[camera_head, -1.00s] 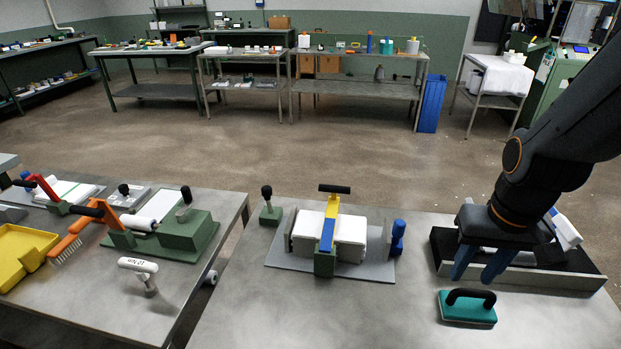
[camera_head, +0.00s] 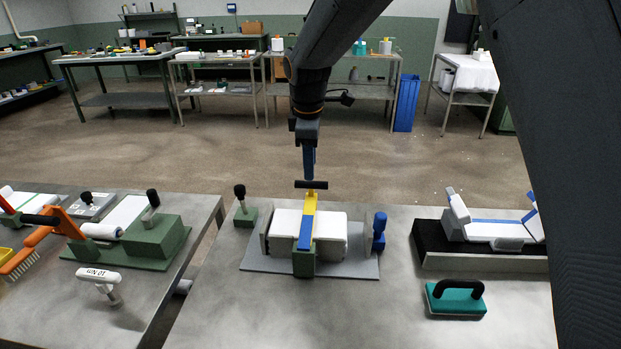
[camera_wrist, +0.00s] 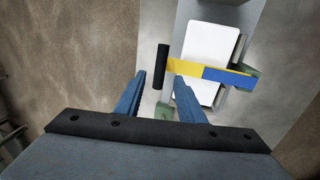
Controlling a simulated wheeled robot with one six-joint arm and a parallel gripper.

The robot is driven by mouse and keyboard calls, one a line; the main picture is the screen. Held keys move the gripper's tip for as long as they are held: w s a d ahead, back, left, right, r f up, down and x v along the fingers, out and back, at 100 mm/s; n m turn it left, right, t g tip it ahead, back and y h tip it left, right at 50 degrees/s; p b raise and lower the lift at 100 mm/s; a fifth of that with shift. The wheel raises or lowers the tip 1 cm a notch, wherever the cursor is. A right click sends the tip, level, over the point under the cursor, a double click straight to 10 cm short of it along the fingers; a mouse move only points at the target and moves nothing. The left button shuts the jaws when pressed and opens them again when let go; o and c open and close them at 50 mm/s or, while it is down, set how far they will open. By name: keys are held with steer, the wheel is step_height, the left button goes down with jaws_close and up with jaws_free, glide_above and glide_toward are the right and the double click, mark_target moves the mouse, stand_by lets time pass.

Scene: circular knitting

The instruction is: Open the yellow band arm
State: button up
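The yellow band arm (camera_head: 308,203) lies across a white block (camera_head: 330,224) in a fixture, with a blue stretch toward the front green block. Its black crossbar handle (camera_head: 311,184) sticks up at the back end. In the wrist view the yellow band arm (camera_wrist: 185,67) and the black handle (camera_wrist: 162,66) also show. My gripper (camera_head: 309,172) hangs just above and behind the handle. Its blue fingers (camera_wrist: 158,80) are parted, with the handle lined up between and slightly beyond their tips. It looks empty; whether a finger touches the handle is hard to tell.
A blue knob (camera_head: 379,231) stands right of the white block, and a black-knobbed green block (camera_head: 243,210) stands to the left. A teal handled block (camera_head: 456,299) and a black-based tray (camera_head: 480,262) lie to the right. The table front is clear.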

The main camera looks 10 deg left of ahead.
mark_target(311, 183)
steer(key=shift+w+f+p, duration=0.15)
steer(key=shift+f+p, duration=0.05)
steer(key=shift+f, duration=0.7)
steer(key=shift+w+f+p, duration=0.15)
steer(key=shift+w+f, duration=0.05)
steer(key=shift+f, duration=0.7)
steer(key=shift+w+f+p, duration=0.15)
steer(key=shift+f+p, duration=0.05)
steer(key=shift+f, duration=0.7)
jaws_close()
